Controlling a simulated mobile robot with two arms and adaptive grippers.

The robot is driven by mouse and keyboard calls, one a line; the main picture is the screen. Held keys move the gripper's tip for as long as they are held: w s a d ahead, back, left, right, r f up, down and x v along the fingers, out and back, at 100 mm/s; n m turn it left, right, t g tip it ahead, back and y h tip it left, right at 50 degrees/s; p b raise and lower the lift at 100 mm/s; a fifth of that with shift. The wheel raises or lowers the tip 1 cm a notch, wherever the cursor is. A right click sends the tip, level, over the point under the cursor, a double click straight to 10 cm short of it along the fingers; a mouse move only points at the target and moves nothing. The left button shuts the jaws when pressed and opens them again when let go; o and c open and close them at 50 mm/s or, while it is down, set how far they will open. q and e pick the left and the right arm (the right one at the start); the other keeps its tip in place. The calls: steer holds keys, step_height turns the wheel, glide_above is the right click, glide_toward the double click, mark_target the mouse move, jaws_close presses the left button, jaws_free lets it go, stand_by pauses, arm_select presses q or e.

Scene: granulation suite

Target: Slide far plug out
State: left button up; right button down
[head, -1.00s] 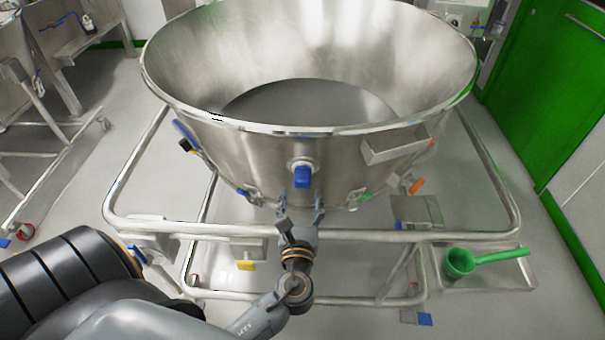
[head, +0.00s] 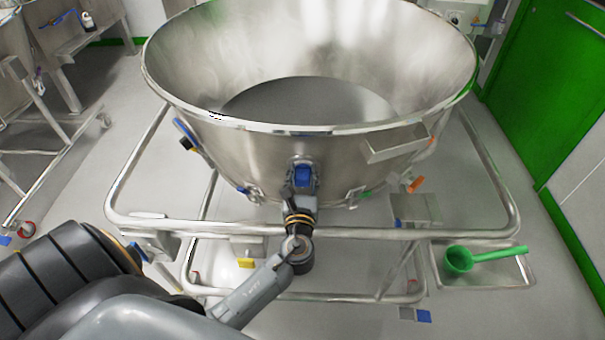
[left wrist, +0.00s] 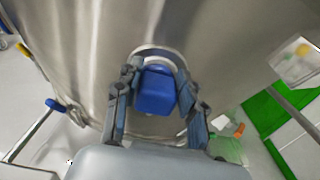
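A blue plug (head: 302,174) sits in a round metal port on the front wall of the steel bowl (head: 230,146). It also shows in the middle of the left wrist view (left wrist: 155,92). My left gripper (head: 302,187) is at the plug, with one finger on each side of it. In the left wrist view the fingers (left wrist: 157,88) stand apart around the plug, with a narrow gap on at least the left side, so it looks open. Whether the right finger touches is hard to tell. My right gripper is not in view.
A tubular steel frame (head: 400,235) surrounds the bowl, and its front rail passes close to my left arm. A metal box (head: 396,146) juts from the bowl to the right of the plug. A green scoop (head: 460,260) lies in a tray at the right.

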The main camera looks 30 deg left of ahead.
mark_target(302, 180)
arm_select(q)
jaws_close()
steer(key=shift+p+v, duration=0.3)
steer(key=shift+v, duration=1.45)
steer(key=shift+w+f, duration=0.15)
steer(key=o, duration=0.6)
jaws_free()
steer(key=shift+c, duration=0.2)
steer(key=o, duration=0.4)
steer(key=shift+c, duration=0.2)
